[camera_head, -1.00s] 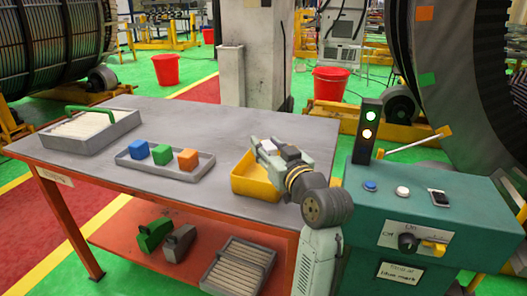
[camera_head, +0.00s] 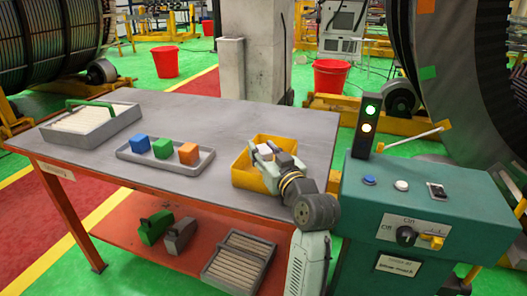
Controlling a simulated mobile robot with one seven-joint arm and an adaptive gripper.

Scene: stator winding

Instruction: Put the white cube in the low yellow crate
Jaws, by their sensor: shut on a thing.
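The low yellow crate (camera_head: 244,177) stands on the right part of the grey table. My gripper (camera_head: 264,152) is over the crate, reaching in from the front right, and it is shut on the white cube (camera_head: 266,148). The cube shows as a pale patch between the fingers, partly hidden by them. I cannot tell whether it touches the crate's floor. My gripper and wrist cover the crate's right side.
A grey tray (camera_head: 178,166) left of the crate holds a blue cube (camera_head: 140,145), a green cube (camera_head: 163,148) and an orange cube (camera_head: 189,153). A grey box with a green handle (camera_head: 90,127) stands far left. A teal control console (camera_head: 430,215) is close on the right.

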